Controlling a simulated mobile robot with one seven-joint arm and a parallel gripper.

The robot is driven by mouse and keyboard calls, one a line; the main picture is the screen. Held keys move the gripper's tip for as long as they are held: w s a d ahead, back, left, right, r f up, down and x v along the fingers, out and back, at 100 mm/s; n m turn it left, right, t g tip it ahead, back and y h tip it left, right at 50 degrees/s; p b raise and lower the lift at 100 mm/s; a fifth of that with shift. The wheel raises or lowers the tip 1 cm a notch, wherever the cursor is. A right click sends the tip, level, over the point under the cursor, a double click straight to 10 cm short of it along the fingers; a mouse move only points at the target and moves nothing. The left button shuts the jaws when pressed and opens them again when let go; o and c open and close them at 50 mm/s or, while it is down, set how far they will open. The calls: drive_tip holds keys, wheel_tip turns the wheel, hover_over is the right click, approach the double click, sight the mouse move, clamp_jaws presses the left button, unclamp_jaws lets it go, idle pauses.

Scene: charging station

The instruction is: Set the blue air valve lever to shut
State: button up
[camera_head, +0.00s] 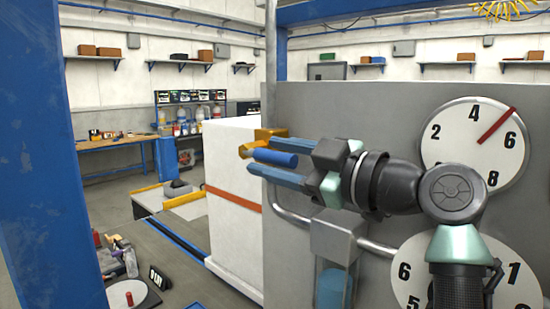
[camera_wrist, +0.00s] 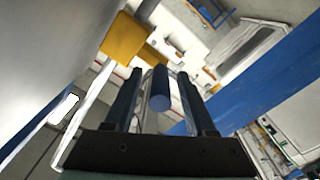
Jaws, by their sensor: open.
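The blue lever (camera_head: 275,158) is a short round bar beside the yellow valve body (camera_head: 265,135), near the left edge of the grey panel. In the wrist view the lever (camera_wrist: 160,90) points towards the camera, and the yellow body (camera_wrist: 128,50) is beyond it to the upper left. My gripper (camera_head: 250,158) is open, with its blue fingers above and below the lever in the head view. In the wrist view my gripper (camera_wrist: 158,76) has one finger on each side of the lever, with gaps showing. The join between lever and valve is partly hidden.
The grey panel (camera_head: 380,120) stands close behind my arm. It carries an upper dial (camera_head: 450,125) with a red needle, a lower dial (camera_head: 410,270), a metal pipe (camera_head: 290,217) and a filter unit (camera_head: 335,240). A white cabinet (camera_head: 232,240) stands behind; a blue post (camera_head: 45,150) is left.

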wheel_tip(320, 180, up, 10)
drive_tip(key=shift+b, duration=0.45)
idle(0.3)
